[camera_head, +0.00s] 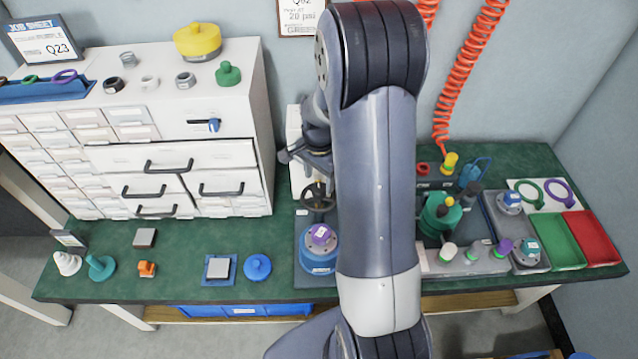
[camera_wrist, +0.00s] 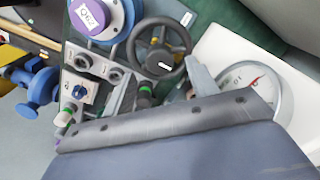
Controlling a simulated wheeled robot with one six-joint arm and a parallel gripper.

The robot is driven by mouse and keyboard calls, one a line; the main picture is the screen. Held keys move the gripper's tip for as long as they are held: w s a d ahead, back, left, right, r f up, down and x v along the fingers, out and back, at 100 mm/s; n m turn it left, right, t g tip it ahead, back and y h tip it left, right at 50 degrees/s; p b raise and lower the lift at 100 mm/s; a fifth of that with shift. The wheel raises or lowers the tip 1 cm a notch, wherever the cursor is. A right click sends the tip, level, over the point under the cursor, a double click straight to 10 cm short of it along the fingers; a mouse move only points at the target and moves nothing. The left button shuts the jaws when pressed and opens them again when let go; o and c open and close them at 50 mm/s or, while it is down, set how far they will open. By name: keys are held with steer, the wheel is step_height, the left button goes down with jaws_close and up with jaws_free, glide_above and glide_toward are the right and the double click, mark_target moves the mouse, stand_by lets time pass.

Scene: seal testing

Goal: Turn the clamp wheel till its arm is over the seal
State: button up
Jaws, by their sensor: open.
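The clamp wheel (camera_head: 318,197) is a dark handwheel at the back of the test stand, left of my arm. In the wrist view the wheel (camera_wrist: 183,68) shows its round rim and spokes. The purple-topped seal piece (camera_head: 321,237) sits on a round blue base (camera_head: 318,264) in front of the wheel. In the wrist view its labelled purple top (camera_wrist: 88,18) is left of the wheel. My gripper (camera_head: 310,163) is open, just behind and above the wheel, partly hidden by my arm. I cannot make out the clamp's arm clearly.
A round gauge (camera_wrist: 275,85) stands right of the wheel in the wrist view. The white drawer cabinet (camera_head: 262,130) stands close on the left. Fittings, a green tray (camera_head: 560,243) and a red tray (camera_head: 592,238) crowd the right. Green bench (camera_head: 190,240) is partly clear at front left.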

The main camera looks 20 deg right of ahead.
mark_target(319, 188)
steer(key=shift+f, duration=1.7)
jaws_close()
